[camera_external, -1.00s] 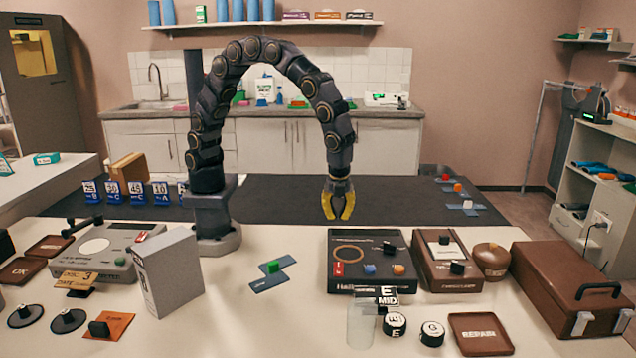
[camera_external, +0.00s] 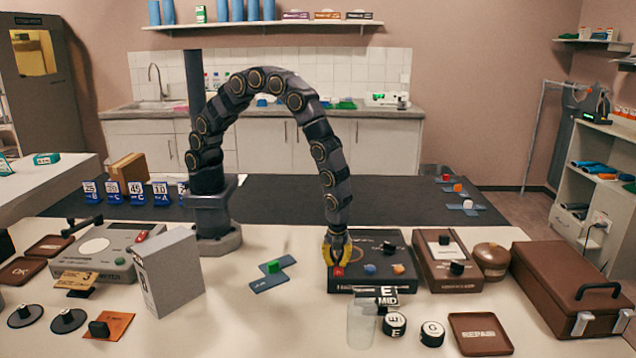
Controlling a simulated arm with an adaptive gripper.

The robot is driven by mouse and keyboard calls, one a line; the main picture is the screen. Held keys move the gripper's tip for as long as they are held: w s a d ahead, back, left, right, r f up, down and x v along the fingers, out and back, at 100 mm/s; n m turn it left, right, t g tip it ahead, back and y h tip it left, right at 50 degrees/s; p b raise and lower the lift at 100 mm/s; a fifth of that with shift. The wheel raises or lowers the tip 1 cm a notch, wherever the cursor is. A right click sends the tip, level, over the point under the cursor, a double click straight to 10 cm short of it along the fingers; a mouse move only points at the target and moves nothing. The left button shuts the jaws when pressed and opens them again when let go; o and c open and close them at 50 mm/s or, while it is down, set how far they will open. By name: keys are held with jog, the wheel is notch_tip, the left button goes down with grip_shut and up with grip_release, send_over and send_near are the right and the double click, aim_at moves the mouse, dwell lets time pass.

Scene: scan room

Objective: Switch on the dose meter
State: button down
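A dark box-shaped device (camera_external: 370,250) stands right of centre on the pale table, with blue and orange knobs and a black knob on its top. Its red rocker switch (camera_external: 338,271) is at its front left and partly hidden. My gripper (camera_external: 337,262), with yellow fingers, points down over that switch. Its fingers are apart, with the red switch showing between the tips; I cannot tell whether they touch it. A grey instrument with a round dial (camera_external: 97,246) and a red part stands at the left. Its front label is too small to read fully.
A grey-white box (camera_external: 170,275) stands beside the grey instrument. A clear cylinder (camera_external: 361,326) and black round pieces (camera_external: 395,325) stand before the dark device. A brown device (camera_external: 448,270) and brown case (camera_external: 570,285) are to its right.

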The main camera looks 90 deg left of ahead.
jog(key=shift+f, duration=0.15)
jog(key=shift+a+f, duration=0.15)
jog(key=shift+a+f+h, duration=0.1)
jog(key=shift+f+h, duration=0.25)
jog(key=shift+h, duration=0.75)
jog(key=shift+d+r, duration=0.15)
jog(key=shift+d, duration=0.7)
jog(key=shift+r, duration=0.15)
notch_tip(320, 180, up, 14)
jog(key=d, duration=0.2)
